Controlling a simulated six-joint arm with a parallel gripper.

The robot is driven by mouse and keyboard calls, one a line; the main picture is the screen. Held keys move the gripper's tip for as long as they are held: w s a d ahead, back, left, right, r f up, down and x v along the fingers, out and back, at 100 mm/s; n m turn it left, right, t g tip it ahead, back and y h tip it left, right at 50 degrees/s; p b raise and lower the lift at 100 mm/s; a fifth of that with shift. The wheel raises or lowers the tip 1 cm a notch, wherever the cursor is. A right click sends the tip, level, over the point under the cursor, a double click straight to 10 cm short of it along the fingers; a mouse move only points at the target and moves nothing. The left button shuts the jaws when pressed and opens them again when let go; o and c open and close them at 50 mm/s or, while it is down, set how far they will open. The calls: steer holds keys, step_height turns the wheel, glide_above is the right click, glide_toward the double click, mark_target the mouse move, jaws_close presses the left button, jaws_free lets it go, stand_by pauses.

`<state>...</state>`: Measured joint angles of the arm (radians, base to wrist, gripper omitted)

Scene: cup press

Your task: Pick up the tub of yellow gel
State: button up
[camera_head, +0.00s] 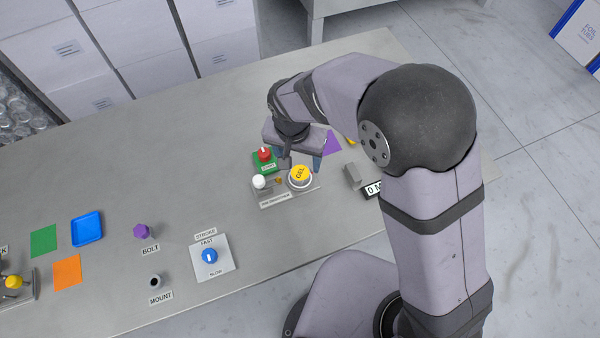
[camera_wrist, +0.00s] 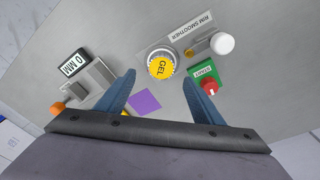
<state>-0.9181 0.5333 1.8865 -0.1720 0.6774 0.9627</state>
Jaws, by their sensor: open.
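The tub of yellow gel (camera_head: 300,175) has a yellow top marked GEL and a pale, ridged rim. It sits on the plate labelled RIM SMOOTHER, on the grey table. It also shows in the wrist view (camera_wrist: 160,66), ahead of my fingertips and between their lines. My gripper (camera_head: 302,160) is above the table just behind the tub in the head view. In the wrist view its two blue fingers (camera_wrist: 160,80) are spread apart with nothing between them. I cannot tell its exact height above the tub.
A white knob (camera_wrist: 222,43) stands beside the tub. A green START box (camera_wrist: 206,80) with a red knob is close to one finger. A grey block device (camera_wrist: 92,85) with a 0 MM display is on the other side. A purple square (camera_wrist: 145,103) lies flat between.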

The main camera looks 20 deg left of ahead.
mark_target(300, 172)
steer(key=m, duration=0.3)
steer(key=shift+w+f+p, duration=0.2)
steer(key=shift+f+p, duration=0.45)
steer(key=shift+f, duration=1.2)
steer(key=shift+w+f+p, duration=0.2)
steer(key=shift+f+p, duration=0.4)
steer(key=shift+f, duration=1.2)
steer(key=c, duration=1.2)
steer(key=shift+r, duration=0.15)
